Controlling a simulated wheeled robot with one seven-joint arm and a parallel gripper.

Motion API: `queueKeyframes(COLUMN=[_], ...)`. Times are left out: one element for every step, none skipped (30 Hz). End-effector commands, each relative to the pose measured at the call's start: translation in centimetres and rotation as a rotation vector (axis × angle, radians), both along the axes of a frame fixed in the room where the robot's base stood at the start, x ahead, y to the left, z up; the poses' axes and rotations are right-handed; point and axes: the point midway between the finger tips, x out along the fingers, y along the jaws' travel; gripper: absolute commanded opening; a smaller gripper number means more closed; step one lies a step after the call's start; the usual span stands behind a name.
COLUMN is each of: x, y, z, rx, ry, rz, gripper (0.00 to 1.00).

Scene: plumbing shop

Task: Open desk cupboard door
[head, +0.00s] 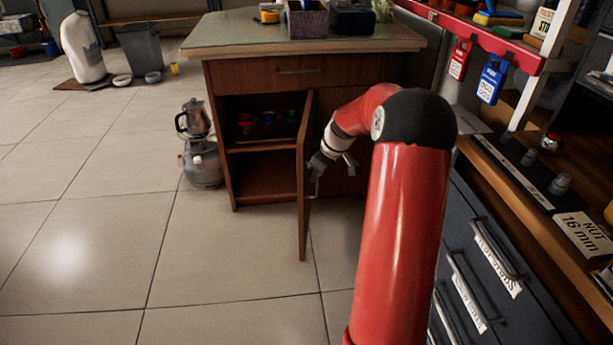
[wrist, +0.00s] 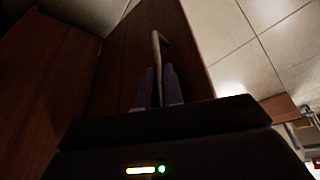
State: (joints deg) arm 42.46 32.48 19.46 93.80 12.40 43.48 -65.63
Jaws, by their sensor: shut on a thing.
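The desk (head: 300,42) has a wooden cupboard whose door (head: 303,190) stands swung well open, seen nearly edge-on in the head view. The open cupboard (head: 265,175) shows a shelf with several small colored items above an empty lower space. My gripper (head: 317,174) is at the right side of the door, at its handle. In the wrist view the door (wrist: 140,60) fills the middle, and my gripper's two fingers (wrist: 160,88) are shut on the metal handle (wrist: 157,50). The exact contact is dark.
A metal kettle-like pot (head: 192,120) stands on a grey base left of the cupboard. A drawer (head: 285,70) above is shut. A grey drawer cabinet (head: 490,270) and shelves are close on the right.

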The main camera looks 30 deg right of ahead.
Motion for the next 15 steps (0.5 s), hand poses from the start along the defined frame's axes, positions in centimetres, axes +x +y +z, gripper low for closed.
queueKeyframes(x=[-0.06,-0.11,-0.15,-0.16,-0.18,-0.2,-0.2,-0.21,-0.2,-0.2,-0.2,-0.19,-0.19,-0.19,-0.19], y=[-0.29,-0.42,-0.57,-0.65,-0.72,-0.78,-0.81,-0.83,-0.84,-0.85,-0.85,-0.86,-0.86,-0.86,-0.87], z=[0.01,0.01,0.02,0.02,0.03,0.03,0.03,0.03,0.04,0.04,0.04,0.04,0.04,0.04,0.04], rx=[0.002,0.002,0.001,0.001,0.001,0.001,0.001,0.001,0.001,0.001,0.0,0.0,0.0,0.0,-0.001], ry=[0.0,0.0,0.0,0.0,0.0,-0.001,0.0,-0.001,-0.001,-0.001,-0.001,-0.001,-0.001,-0.001,-0.002], rz=[0.005,0.011,0.016,0.019,0.021,0.023,0.024,0.025,0.025,0.026,0.025,0.025,0.025,0.025,0.024], gripper=[0.0,0.0,0.0,0.0,0.0,0.0,0.0,0.0,0.0,0.0,0.0,0.0,0.0,0.0,0.0])
